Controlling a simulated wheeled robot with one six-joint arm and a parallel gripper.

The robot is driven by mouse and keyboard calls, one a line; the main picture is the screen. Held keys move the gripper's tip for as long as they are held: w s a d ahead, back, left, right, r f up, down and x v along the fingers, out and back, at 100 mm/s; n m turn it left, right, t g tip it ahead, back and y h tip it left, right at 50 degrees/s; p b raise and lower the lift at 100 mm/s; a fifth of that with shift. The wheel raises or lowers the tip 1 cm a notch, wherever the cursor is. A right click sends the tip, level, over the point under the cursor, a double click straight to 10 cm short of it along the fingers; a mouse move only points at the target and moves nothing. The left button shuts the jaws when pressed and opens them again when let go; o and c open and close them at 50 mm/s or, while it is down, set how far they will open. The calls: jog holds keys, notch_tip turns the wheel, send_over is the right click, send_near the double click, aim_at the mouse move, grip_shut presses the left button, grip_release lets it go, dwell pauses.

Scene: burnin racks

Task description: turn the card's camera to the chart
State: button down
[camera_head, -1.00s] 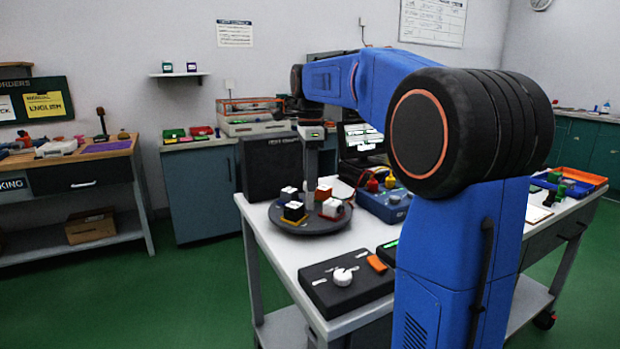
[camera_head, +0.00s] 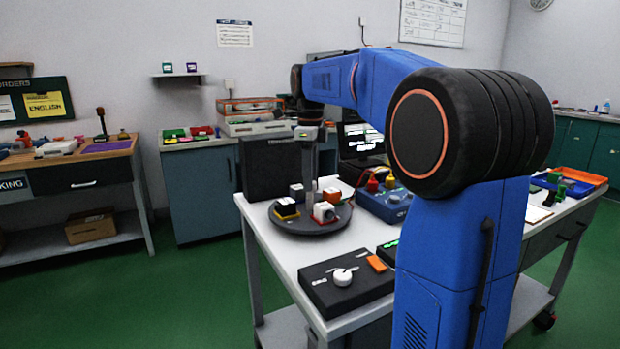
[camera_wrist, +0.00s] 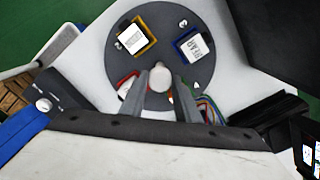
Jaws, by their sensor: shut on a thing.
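A round dark turntable (camera_head: 300,232) stands on the white bench and shows from above in the wrist view (camera_wrist: 163,18). It carries several white-topped blocks: one on a yellow base (camera_wrist: 132,40), one on a blue base (camera_wrist: 195,46), one on a red base (camera_wrist: 126,86) partly behind a finger, and an orange one (camera_head: 332,194). My gripper (camera_wrist: 160,84) is shut on the pale centre knob (camera_wrist: 160,74), its fingers on either side. A dark upright panel (camera_head: 268,170) stands behind the turntable. I cannot tell whether this panel is the chart.
A black box with a white dial (camera_head: 342,277) lies at the bench's front. A blue box (camera_head: 385,204) with red and yellow parts and a lit screen (camera_head: 362,140) are to the right of the turntable. Coloured wires (camera_wrist: 209,108) run beside the right finger.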

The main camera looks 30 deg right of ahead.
jog(key=shift+m, duration=0.3)
dwell(0.5)
jog(key=c, duration=1.3)
grip_release()
jog(key=shift+c, duration=0.2)
jog(key=shift+r, duration=0.1)
notch_tip(320, 180, up, 17)
jog(key=shift+r, duration=0.15)
